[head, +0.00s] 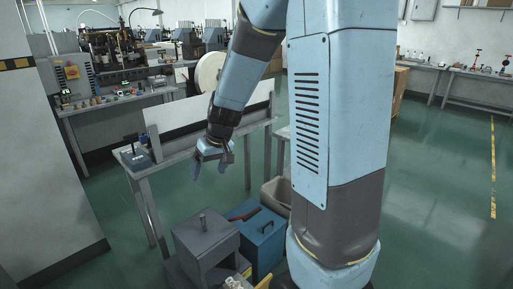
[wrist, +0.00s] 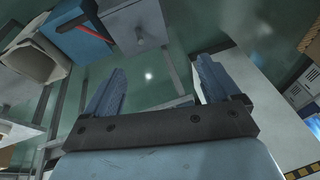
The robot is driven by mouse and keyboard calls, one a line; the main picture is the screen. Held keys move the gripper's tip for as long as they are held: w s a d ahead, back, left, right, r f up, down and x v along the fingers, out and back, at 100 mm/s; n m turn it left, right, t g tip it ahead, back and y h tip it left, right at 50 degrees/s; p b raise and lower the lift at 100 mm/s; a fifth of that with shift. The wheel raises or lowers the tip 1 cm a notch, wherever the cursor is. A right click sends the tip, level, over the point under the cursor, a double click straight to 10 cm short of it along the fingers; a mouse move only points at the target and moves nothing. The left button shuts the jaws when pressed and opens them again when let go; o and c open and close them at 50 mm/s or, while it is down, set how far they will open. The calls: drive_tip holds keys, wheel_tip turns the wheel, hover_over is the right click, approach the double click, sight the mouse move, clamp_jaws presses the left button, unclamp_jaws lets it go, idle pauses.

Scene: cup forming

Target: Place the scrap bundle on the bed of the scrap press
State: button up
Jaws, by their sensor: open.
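My gripper (head: 210,168) is open, with its fingers pointing down beside the near edge of a grey workbench (head: 185,152). In the wrist view my gripper (wrist: 160,66) has its two blue fingers wide apart, with green floor between their tips. A pale blue sliver shows low between the fingers, and I cannot tell what it is. I cannot make out a scrap bundle in either view. A small blue device with a dark lever (head: 136,152) stands at the left end of the workbench; I cannot tell whether it is the scrap press.
Below my gripper stand a grey box with a knob (head: 205,243), a blue box (head: 265,240) with a red item beside its handle, and a beige bin (head: 277,195). A grey cabinet (head: 45,170) stands left. Green floor (head: 440,210) is open at right.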

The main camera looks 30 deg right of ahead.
drive_tip(key=s+d+r+m+t+h, duration=0.1)
drive_tip(key=s+d+r, duration=0.1)
drive_tip(key=s+r, duration=0.6)
drive_tip(key=s+d+r+m+t+h, duration=0.1)
drive_tip(key=s+d+r, duration=0.1)
drive_tip(key=s+r, duration=0.6)
drive_tip(key=s, duration=0.6)
drive_tip(key=shift+d+r+t+h, duration=0.2)
drive_tip(key=shift+d+t+h, duration=0.1)
drive_tip(key=shift+t, duration=0.1)
